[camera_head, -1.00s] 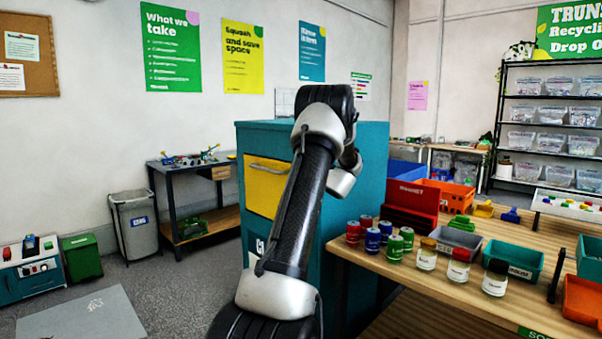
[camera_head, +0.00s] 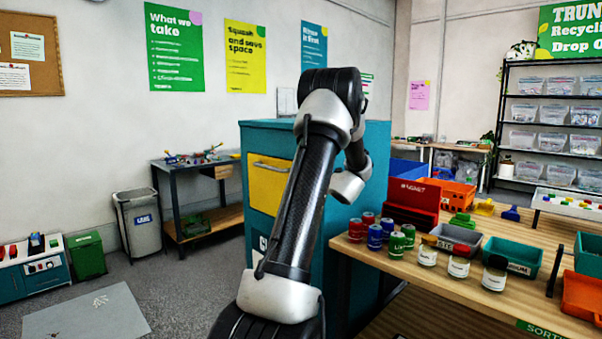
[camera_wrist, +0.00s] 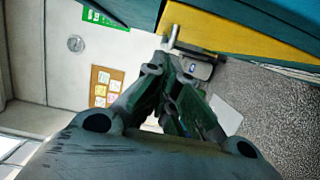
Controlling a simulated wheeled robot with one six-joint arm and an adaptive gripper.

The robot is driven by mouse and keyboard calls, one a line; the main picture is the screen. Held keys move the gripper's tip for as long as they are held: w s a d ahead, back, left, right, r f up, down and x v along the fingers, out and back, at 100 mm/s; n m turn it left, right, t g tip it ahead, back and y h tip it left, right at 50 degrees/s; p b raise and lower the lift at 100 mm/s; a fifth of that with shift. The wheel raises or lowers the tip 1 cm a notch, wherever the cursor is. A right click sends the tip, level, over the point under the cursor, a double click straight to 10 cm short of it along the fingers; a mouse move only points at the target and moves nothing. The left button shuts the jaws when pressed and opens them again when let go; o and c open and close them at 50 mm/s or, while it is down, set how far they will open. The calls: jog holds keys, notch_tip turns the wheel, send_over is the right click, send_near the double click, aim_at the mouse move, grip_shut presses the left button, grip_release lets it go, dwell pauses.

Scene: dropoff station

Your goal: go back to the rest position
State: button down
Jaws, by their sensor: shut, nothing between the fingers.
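My gripper shows in the wrist view (camera_wrist: 165,92), its dark fingers closed together with nothing between them. The teal cabinet (camera_head: 372,150) with its yellow drawer front (camera_head: 268,188) stands close behind my raised arm in the head view. In the wrist view the yellow drawer front (camera_wrist: 235,38) and its metal handle lie just beyond my fingertips; I cannot tell the exact gap. In the head view my arm rises, bends at the top and hides part of the cabinet; the gripper itself is not visible there.
To the right, a wooden sorting table (camera_head: 400,275) holds several cans, several jars, a red box (camera_head: 413,200) and coloured bins. A grey bin (camera_head: 138,222), a dark workbench (camera_head: 196,165) and a green box (camera_head: 86,255) stand left. The floor at front left holds a flat grey mat (camera_head: 85,315).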

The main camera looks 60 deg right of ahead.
jog(key=v, duration=0.4)
